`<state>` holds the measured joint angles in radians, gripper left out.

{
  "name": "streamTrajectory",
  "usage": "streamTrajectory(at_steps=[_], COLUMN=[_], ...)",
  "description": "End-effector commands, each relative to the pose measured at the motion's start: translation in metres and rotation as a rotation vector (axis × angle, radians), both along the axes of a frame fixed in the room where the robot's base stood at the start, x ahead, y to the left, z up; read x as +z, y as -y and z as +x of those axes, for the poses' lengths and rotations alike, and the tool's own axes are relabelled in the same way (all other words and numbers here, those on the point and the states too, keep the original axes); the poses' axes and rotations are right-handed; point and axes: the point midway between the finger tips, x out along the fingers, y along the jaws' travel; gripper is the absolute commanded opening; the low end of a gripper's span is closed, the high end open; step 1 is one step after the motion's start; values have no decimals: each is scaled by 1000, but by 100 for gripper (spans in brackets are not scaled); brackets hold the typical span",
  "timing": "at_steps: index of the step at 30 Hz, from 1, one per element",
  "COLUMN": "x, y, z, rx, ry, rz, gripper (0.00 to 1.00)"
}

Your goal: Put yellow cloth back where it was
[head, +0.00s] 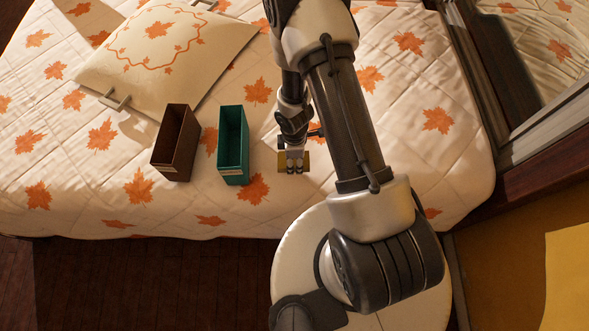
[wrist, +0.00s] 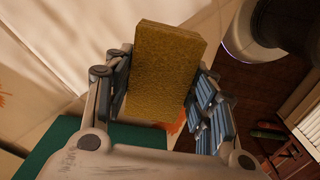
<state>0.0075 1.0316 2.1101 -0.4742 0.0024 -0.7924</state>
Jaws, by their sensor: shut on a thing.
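The yellow cloth (wrist: 165,65) looks like a thick block standing between my fingers in the wrist view. In the head view, a small part of the cloth (head: 305,159) shows beside my gripper (head: 292,166). My gripper (wrist: 168,95) is shut on it and holds it over the quilted bed, to the right of the green open box (head: 233,146). The fingers hide part of the cloth in the head view. I cannot tell how high it is above the bed.
A brown open box (head: 175,145) stands left of the green one. A pillow (head: 160,45) lies behind them on the bed (head: 120,205). A mirror-like panel (head: 545,50) is at the right. Bed surface right of my gripper is partly hidden by my arm.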

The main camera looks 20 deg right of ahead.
Motion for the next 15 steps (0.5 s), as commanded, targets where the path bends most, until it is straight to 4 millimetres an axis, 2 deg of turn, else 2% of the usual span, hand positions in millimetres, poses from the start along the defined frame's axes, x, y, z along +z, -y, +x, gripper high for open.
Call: streamTrajectory(at_steps=[5,12,15], x=[-11,-43,-48], y=[0,0,0], z=[0,0,0], rx=[0,0,-1], ry=[1,1,1], rz=[0,0,0], gripper=[32,32,32])
